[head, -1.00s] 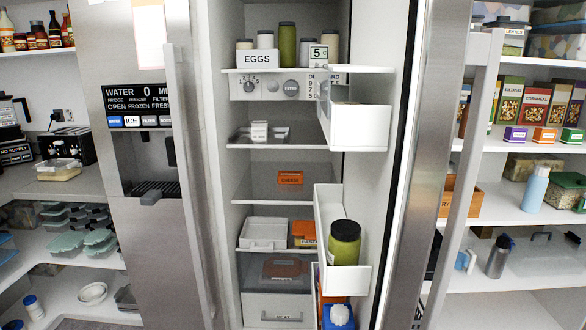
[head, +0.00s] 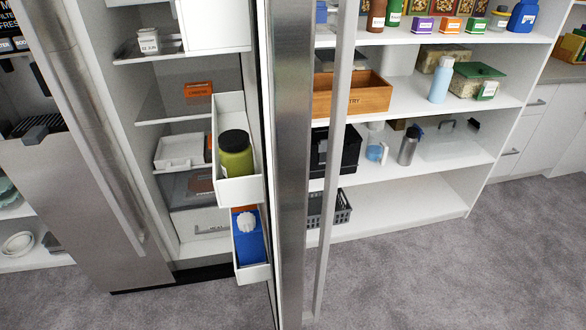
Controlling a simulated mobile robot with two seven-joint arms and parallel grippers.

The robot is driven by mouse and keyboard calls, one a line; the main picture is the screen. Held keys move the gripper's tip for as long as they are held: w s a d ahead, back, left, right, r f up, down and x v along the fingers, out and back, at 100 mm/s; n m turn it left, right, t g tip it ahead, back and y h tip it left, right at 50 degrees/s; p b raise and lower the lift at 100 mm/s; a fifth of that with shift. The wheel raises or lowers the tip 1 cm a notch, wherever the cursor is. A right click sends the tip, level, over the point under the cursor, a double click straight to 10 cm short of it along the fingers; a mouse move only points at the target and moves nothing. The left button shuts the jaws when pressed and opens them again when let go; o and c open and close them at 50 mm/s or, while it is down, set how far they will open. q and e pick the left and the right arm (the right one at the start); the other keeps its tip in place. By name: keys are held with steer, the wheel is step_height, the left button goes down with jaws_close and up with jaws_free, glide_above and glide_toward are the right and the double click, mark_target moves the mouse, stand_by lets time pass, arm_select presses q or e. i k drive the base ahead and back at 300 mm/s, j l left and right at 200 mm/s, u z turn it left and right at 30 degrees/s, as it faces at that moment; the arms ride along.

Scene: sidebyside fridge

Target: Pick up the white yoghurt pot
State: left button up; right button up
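A small white pot (head: 147,41) with dark lettering, which looks like the yoghurt pot, stands on an upper shelf inside the open fridge, near the top left of the head view. The lettering is too small to read surely. Another small pale item sits beside or behind it, partly hidden. Neither of my grippers shows in the head view.
The fridge door's bins hold a green jar with a black lid (head: 236,157) and a blue carton (head: 248,235). The open door edge (head: 291,160) stands upright mid-view. Pantry shelves (head: 420,190) stand at right. The grey floor (head: 440,275) is clear.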

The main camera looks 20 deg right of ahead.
mark_target(148, 39)
steer(key=i+l+u, duration=0.15)
steer(key=l, duration=0.6)
steer(key=l+u, duration=0.2)
steer(key=l, duration=0.55)
steer(key=k+j, duration=0.1)
steer(key=j, duration=0.3)
steer(key=k+j, duration=0.1)
steer(key=j, duration=0.3)
steer(key=k+j, duration=0.1)
steer(key=j, duration=0.3)
steer(key=i+j, duration=0.65)
steer(key=j, duration=0.3)
steer(key=i+j, duration=0.35)
steer(key=j+u, duration=0.05)
steer(key=j, duration=0.05)
